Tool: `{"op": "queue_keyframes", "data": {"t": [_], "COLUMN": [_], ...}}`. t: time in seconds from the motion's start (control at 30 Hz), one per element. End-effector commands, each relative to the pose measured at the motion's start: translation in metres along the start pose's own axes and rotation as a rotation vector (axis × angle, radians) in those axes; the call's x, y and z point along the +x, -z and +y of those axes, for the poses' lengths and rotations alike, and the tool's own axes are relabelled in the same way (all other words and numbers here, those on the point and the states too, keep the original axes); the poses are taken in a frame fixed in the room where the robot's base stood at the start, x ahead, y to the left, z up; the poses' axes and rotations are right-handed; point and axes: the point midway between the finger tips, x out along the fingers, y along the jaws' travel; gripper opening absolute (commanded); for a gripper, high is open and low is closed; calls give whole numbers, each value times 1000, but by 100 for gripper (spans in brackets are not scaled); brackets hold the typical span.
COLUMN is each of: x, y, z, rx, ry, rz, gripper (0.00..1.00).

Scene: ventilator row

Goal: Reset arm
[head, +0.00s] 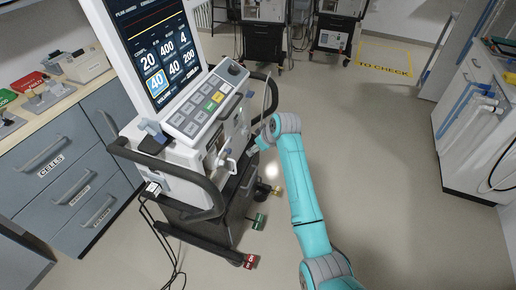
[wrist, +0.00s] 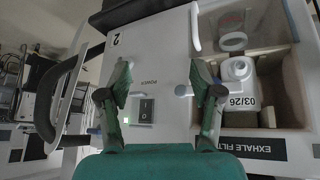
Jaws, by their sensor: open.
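My teal arm (head: 300,190) reaches up to the right side of the ventilator (head: 205,120) in the head view. My gripper (wrist: 160,82) shows in the wrist view with its two green fingers apart and nothing between them. It faces a white ventilator panel (wrist: 160,50) marked 2. A dark rocker switch (wrist: 147,108) under the word POWER shows between the fingers. I cannot tell whether a finger touches the panel. Right of the fingers, an open compartment (wrist: 285,85) holds a white filter (wrist: 240,72) marked 03/26, above the label EXHALE FILTER (wrist: 243,149).
The ventilator has a lit screen (head: 155,45), buttons and dark handles (head: 190,180). A blue-grey drawer cabinet (head: 60,170) stands left. Another white cabinet (head: 480,130) stands right. More ventilator carts (head: 263,40) stand at the back, near yellow floor tape (head: 385,55). The floor right of my arm is clear.

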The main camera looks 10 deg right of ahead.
Motion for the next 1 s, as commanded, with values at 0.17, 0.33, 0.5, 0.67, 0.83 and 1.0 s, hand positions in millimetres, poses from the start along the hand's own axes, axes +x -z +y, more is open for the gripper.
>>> {"op": "queue_keyframes", "data": {"t": [0.17,0.33,0.5,0.67,0.83,1.0], "x": [3,3,3,4,16,36], "y": [-5,-5,-5,-6,-33,-89], "z": [-2,-2,-2,-2,-12,-35], "rx": [6,6,6,7,30,81], "ry": [-6,-6,-6,-6,-25,-71], "rz": [5,5,5,5,17,55], "gripper": [65,65,65,65,65,65]}}
